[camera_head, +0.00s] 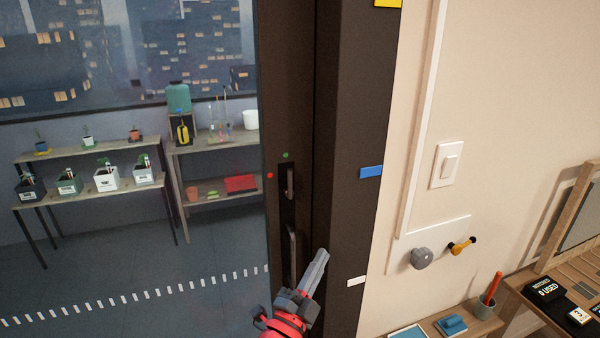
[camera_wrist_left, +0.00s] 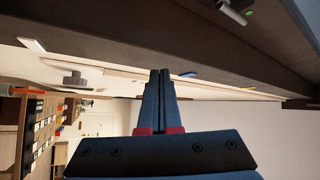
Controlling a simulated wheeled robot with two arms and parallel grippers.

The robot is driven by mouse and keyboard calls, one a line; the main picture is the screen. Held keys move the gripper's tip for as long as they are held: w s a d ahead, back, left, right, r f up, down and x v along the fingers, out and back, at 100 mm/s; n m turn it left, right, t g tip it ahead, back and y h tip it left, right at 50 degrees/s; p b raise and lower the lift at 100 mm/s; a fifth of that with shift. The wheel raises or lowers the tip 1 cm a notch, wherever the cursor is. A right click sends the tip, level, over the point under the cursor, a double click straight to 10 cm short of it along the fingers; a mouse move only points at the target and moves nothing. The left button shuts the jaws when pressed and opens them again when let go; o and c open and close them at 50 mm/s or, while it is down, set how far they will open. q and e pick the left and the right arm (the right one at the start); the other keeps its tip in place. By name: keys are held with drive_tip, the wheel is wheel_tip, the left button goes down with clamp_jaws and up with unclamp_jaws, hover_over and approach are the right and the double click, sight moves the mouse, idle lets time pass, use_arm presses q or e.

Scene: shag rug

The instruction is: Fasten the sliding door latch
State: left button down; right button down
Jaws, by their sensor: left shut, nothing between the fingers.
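The sliding door has a dark frame (camera_head: 287,80) around glass. The latch (camera_head: 290,183), a small grey lever in a dark plate, sits on this frame and points up and down. A green dot (camera_head: 285,155) is above it and a red dot (camera_head: 269,175) is at its left. A longer pull handle (camera_head: 293,255) is below. My left gripper (camera_head: 324,254) is shut and empty, below and right of the latch, apart from it. In the left wrist view its closed fingers (camera_wrist_left: 160,74) are clear of a grey metal part (camera_wrist_left: 232,12) beside a green dot. My right gripper is out of view.
The dark door post (camera_head: 350,120) stands right of the door. A light switch (camera_head: 447,164) and a plate with knobs (camera_head: 422,258) are on the wall. A low shelf (camera_head: 455,325) and bench are at the lower right. Plant shelves show through the glass.

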sight(289, 182)
use_arm(q)
wheel_tip(289, 182, up, 13)
drive_tip(key=s+y+p, duration=0.2)
drive_tip(key=y+p, duration=0.4)
drive_tip(key=y, duration=0.4)
drive_tip(key=shift+s+g+y, duration=0.25)
drive_tip(key=shift+g+y, duration=0.15)
drive_tip(key=w+a+p, duration=0.3)
drive_tip(key=w+p, duration=0.2)
drive_tip(key=w, duration=0.6)
drive_tip(key=shift+a+p, duration=0.25)
drive_tip(key=shift+p, duration=0.05)
drive_tip(key=shift+w+f, duration=0.1)
drive_tip(key=shift+w, duration=0.05)
